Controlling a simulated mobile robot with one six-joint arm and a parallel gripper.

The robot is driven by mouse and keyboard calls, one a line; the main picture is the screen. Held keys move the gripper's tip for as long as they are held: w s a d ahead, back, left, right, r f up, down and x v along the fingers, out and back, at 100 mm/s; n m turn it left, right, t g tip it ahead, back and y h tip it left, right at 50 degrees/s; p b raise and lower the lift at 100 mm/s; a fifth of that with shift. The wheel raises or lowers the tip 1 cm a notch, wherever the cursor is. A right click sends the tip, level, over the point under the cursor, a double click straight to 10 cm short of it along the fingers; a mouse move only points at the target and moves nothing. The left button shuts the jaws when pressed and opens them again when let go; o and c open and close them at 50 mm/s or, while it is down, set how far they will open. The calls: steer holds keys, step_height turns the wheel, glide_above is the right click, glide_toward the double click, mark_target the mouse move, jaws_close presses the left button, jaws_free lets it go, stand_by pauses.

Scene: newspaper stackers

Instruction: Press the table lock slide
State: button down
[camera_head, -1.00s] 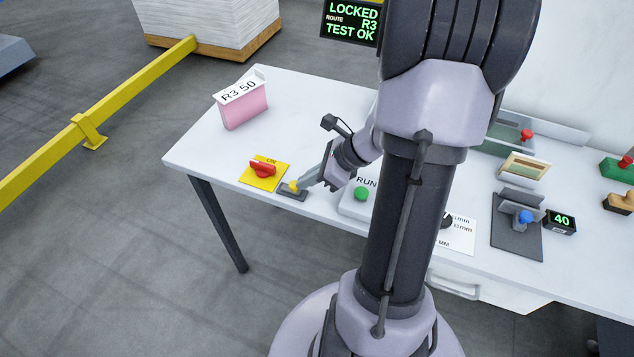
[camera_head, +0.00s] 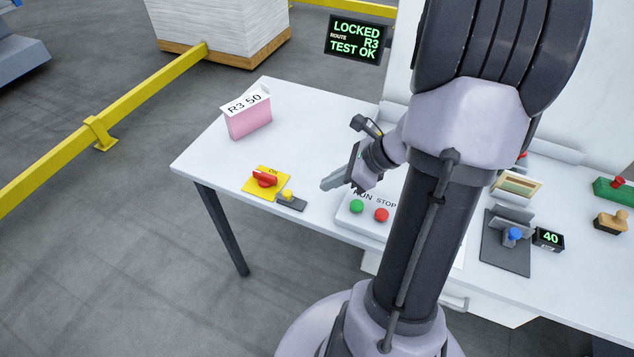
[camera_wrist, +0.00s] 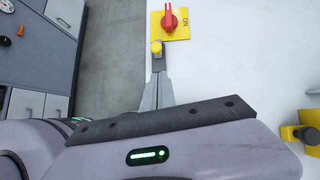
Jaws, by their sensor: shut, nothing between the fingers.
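The lock slide is a small yellow knob (camera_head: 287,195) on a dark base plate (camera_head: 293,204) near the table's front left edge. It also shows in the wrist view as a yellow knob (camera_wrist: 156,48) just beyond my fingertips. My gripper (camera_head: 325,186) is shut and empty, above the table to the right of the knob and apart from it in the head view. In the wrist view my gripper (camera_wrist: 158,78) points toward the knob and covers part of its base. The display (camera_head: 356,40) reads LOCKED, ROUTE R3, TEST OK.
The RUN STOP box (camera_head: 362,218) with green and red buttons is on the right. A pink stack (camera_head: 248,115) labelled R3 50 stands behind. The white table (camera_head: 215,155) is clear between.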

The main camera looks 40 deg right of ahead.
steer(key=shift+p+v, duration=0.5)
steer(key=shift+v, duration=1.5)
steer(key=shift+s, duration=0.1)
steer(key=a+r+n+g+h+b, duration=0.1)
steer(key=a+r+n, duration=0.4)
steer(key=a+n, duration=0.45)
steer(key=a+r+n+g+h+b, duration=0.15)
steer(key=a+r+n, duration=0.25)
steer(key=a+n, duration=0.55)
steer(key=s+a+r+n+t, duration=0.1)
steer(key=s+a+r+n, duration=0.2)
steer(key=a, duration=0.6)
steer(key=shift+s+r+n, duration=0.2)
steer(key=shift+s+n, duration=1.1)
steer(key=shift+n, duration=0.4)
